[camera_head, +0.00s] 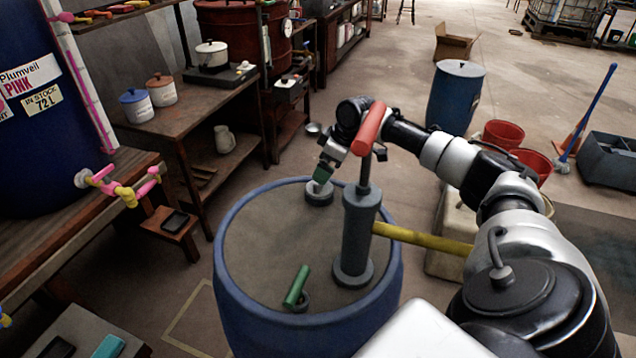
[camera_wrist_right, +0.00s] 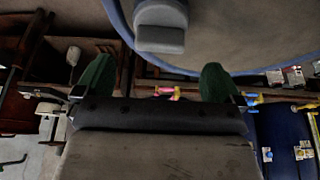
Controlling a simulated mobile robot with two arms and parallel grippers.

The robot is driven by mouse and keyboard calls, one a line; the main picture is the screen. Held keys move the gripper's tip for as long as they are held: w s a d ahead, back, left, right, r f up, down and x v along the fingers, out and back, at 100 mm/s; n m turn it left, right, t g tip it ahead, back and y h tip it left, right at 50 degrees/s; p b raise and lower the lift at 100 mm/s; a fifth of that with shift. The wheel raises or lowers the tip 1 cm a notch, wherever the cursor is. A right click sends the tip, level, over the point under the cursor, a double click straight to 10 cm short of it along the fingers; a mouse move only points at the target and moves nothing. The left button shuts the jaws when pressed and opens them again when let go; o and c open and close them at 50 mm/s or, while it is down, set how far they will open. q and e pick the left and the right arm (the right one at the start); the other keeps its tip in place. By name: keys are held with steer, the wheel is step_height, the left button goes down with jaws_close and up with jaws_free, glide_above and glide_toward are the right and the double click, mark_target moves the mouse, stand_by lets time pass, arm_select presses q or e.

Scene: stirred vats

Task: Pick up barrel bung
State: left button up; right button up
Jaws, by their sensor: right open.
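The barrel bung appears to be a short grey round plug (camera_head: 318,193) standing on the far part of the blue barrel's top (camera_head: 258,235). It also shows in the right wrist view as a stepped grey plug (camera_wrist_right: 160,38) at the top centre. My right gripper (camera_head: 323,174) is just above it in the head view, and part of the gripper covers the plug's upper side. In the wrist view its two green fingers (camera_wrist_right: 155,72) are wide apart with nothing between them, and the plug lies beyond their tips. My left gripper is in no view.
A grey hand pump (camera_head: 357,235) with a red handle (camera_head: 369,128) and a yellow spout (camera_head: 425,240) stands on the barrel close to my right arm. A green rod (camera_head: 296,286) lies at a dark ring near the front. Shelves stand left; open floor lies beyond.

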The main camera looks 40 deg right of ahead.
mark_target(319, 186)
steer(key=x, duration=0.6)
steer(key=shift+w+f, duration=0.1)
steer(key=shift+c, duration=0.5)
steer(key=c, duration=0.8)
steer(key=shift+o, duration=0.2)
